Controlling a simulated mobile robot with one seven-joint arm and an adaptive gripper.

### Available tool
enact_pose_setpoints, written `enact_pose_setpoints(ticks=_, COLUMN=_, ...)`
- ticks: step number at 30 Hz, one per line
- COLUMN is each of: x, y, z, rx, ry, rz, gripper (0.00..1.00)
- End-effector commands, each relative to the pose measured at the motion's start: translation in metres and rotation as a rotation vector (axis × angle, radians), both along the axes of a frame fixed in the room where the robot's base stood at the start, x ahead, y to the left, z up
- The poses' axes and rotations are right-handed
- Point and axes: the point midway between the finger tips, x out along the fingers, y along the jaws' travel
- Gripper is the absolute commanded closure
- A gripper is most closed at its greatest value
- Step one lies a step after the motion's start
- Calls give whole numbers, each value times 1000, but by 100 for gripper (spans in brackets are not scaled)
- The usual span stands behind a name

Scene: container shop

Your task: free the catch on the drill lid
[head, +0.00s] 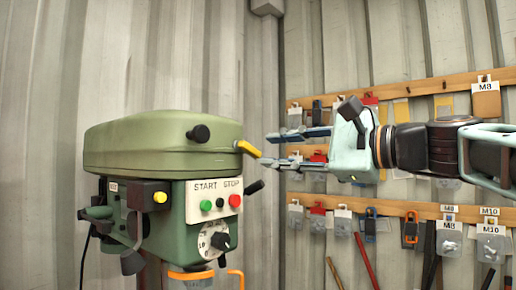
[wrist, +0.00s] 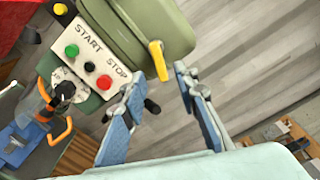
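The drill's green lid (head: 160,140) sits closed on the drill head, with a black knob on its side. The yellow catch (head: 248,149) sticks out from the lid's right end; it also shows in the wrist view (wrist: 158,60). My gripper (head: 268,149) comes in from the right, open and empty. In the wrist view the gripper (wrist: 160,76) has its two blue-padded fingers apart, with the catch's free end at the gap between the fingertips. I cannot tell whether either finger touches it.
Below the lid is the START/STOP panel (head: 215,188), with green and red buttons and a dial (head: 213,240). A black lever (head: 254,187) juts out just below my fingers. Behind, wooden rails (head: 375,205) carry hanging packets and tools.

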Motion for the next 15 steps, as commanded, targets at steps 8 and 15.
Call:
enact_pose_setpoints(ticks=8, x=26, y=33, z=1, rx=-1, ry=1, rz=1, gripper=72)
enact_pose_setpoints(ticks=15, x=32, y=39, z=0, rx=-1, ry=-1, rz=-2, gripper=72)
